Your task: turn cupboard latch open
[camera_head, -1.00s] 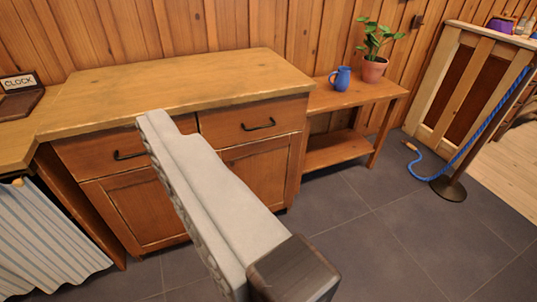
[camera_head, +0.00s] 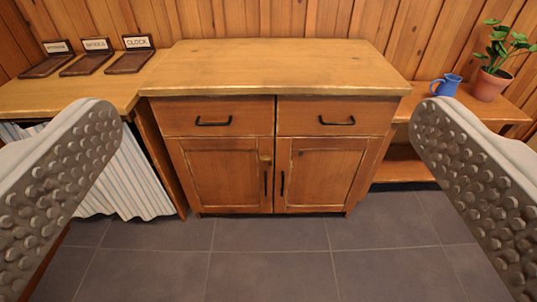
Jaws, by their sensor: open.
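A wooden cupboard (camera_head: 347,104) stands ahead in the middle of the view, with two drawers above two doors. Both doors look shut. A small wooden latch (camera_head: 266,158) sits at the upper inner edge of the left door (camera_head: 215,172), by the seam with the right door (camera_head: 320,172). Black upright handles flank the seam below it. Which way the latch is turned is too small to tell. My gripper (camera_head: 266,170) is open and empty, its two studded grey fingers wide apart at the picture's sides. It is well short of the cupboard and touches nothing.
Grey tiled floor (camera_head: 270,262) lies clear before the cupboard. On the left, a counter (camera_head: 110,93) with a striped curtain (camera_head: 140,180) holds several labelled stands (camera_head: 128,60). On the right, a low shelf table (camera_head: 480,105) bears a blue mug (camera_head: 446,85) and a potted plant (camera_head: 491,82).

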